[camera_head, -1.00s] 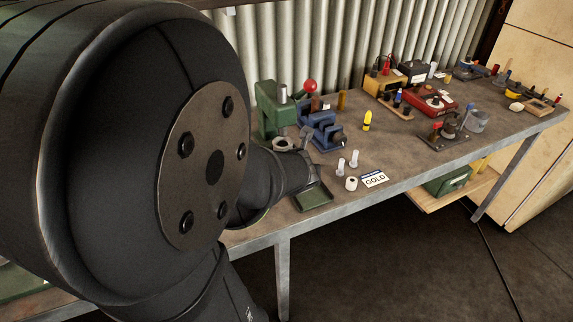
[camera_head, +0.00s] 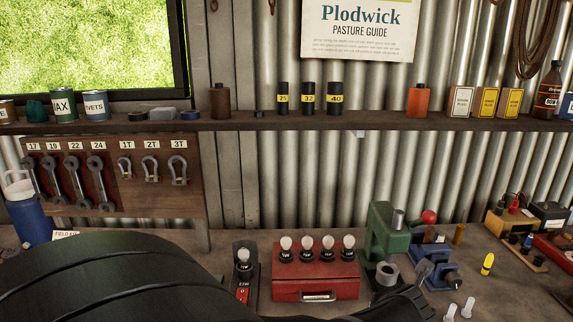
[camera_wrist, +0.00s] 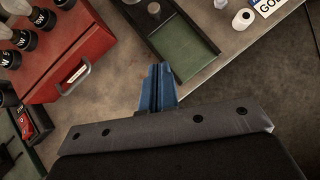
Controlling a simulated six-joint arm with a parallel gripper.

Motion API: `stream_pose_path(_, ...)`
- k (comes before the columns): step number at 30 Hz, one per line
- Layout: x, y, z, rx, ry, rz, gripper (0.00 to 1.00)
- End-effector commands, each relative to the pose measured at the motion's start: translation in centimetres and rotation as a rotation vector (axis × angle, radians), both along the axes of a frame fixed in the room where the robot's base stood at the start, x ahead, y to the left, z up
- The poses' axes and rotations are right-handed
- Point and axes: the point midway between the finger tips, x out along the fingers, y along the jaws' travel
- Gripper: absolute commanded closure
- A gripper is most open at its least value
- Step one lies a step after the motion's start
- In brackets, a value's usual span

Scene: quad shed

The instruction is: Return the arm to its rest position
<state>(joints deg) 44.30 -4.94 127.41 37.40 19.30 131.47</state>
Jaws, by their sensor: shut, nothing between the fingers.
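My gripper (camera_wrist: 157,88) shows in the wrist view as two blue fingers lying side by side, shut and empty. It is over the front part of the workbench, just below the end of a green-lined tray (camera_wrist: 180,55) in the picture. I cannot tell its exact height above the bench. In the head view my dark arm (camera_head: 130,275) fills the lower left and middle and hides the bench front there.
A red box (camera_head: 316,280) with bulbs on top stands on the bench, and a green press (camera_head: 383,232) and a blue vise (camera_head: 432,262) are right of it. A yellow-tipped piece (camera_head: 487,263) stands further right. A shelf (camera_head: 300,124) runs along the wall.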

Motion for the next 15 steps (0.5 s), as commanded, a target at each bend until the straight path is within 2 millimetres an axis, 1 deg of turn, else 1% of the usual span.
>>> stream_pose_path(5, 0.5, -0.2, -0.6, 0.003, 0.0, 0.001, 1.0)
stream_pose_path(15, 2.7, -1.3, -3.1, 0.003, 0.0, 0.001, 1.0)
